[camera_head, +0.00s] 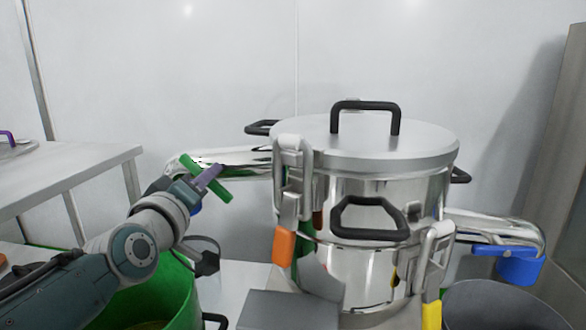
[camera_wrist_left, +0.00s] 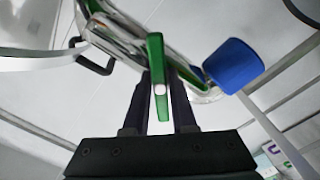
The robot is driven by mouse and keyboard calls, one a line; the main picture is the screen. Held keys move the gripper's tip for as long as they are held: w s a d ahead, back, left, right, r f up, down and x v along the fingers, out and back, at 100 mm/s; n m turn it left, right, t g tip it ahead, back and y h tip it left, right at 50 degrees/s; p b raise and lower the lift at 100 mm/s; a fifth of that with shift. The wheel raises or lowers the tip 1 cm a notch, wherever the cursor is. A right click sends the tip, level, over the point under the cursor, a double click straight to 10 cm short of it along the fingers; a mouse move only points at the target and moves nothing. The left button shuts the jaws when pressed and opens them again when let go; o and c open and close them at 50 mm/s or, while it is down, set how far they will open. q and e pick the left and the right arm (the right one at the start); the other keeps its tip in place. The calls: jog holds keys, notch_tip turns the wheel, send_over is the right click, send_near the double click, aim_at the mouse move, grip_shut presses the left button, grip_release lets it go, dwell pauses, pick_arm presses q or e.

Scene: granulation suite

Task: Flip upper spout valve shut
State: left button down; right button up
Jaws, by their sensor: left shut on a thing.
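A shiny steel vessel (camera_head: 345,265) with a grey lid (camera_head: 372,150) stands in the head view. Its upper spout (camera_head: 245,157) points left and carries a green valve handle (camera_head: 221,191), which slants down to the right. My left gripper (camera_head: 206,182) is at this handle. In the left wrist view the handle (camera_wrist_left: 157,60) passes between the two dark fingers of the left gripper (camera_wrist_left: 160,98), which is shut on it. A blue part (camera_wrist_left: 233,66) is at the spout's end, mostly hidden behind my gripper in the head view. My right gripper is not in view.
A green bucket (camera_head: 160,290) stands below the upper spout. A lower spout (camera_head: 490,228) with a blue part (camera_head: 517,267) points right over a dark grey bucket (camera_head: 515,305). Clamps with orange (camera_head: 283,246) and yellow (camera_head: 431,315) grips hang on the vessel. A steel table (camera_head: 70,170) is at left.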

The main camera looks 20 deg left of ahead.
pick_arm(q)
jog(key=m+p, duration=0.1)
jog(key=m, duration=0.3)
jog(key=shift+m, duration=0.3)
jog(key=shift+m+p, duration=0.6)
jog(key=shift+m, duration=1.7)
jog(key=c, duration=0.7)
grip_release()
